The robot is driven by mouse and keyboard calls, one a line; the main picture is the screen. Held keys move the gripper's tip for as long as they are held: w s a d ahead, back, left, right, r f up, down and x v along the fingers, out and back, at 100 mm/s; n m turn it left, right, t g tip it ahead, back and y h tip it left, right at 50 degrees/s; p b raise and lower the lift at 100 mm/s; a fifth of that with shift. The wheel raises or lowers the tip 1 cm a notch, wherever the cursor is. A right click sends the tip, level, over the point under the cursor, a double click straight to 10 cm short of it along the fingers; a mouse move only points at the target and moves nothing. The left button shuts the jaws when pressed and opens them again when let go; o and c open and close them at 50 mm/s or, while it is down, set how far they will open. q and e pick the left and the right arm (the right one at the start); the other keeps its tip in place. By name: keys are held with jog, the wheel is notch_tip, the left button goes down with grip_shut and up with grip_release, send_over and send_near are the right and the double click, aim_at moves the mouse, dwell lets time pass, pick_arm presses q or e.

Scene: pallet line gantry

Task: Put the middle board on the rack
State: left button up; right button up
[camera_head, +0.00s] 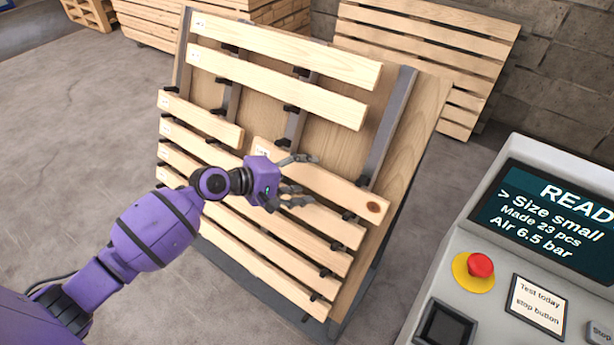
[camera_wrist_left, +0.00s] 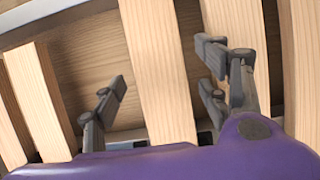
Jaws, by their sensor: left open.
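The rack (camera_head: 404,120) is a leaning wooden panel with grey uprights and black clips, holding pale boards in rows. Below the two upper boards, a short board (camera_head: 205,118) lies at the left. In line with it, past a small gap, is a board with a dark knot and a label (camera_head: 345,193). Which one is the middle board I cannot tell for sure. My left gripper (camera_head: 312,179) is open in front of the knotted board. In the left wrist view a board (camera_wrist_left: 160,100) runs between its spread fingers; contact is unclear. My right gripper is not in view.
A control console (camera_head: 520,170) with a screen and a red stop button (camera_head: 480,265) stands at the right front. Stacked pallets (camera_head: 140,28) and a slatted pallet (camera_head: 425,45) stand behind the rack. The floor at the left is clear.

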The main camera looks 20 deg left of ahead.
pick_arm(q)
jog(key=v, duration=1.1)
jog(key=shift+r, duration=0.1)
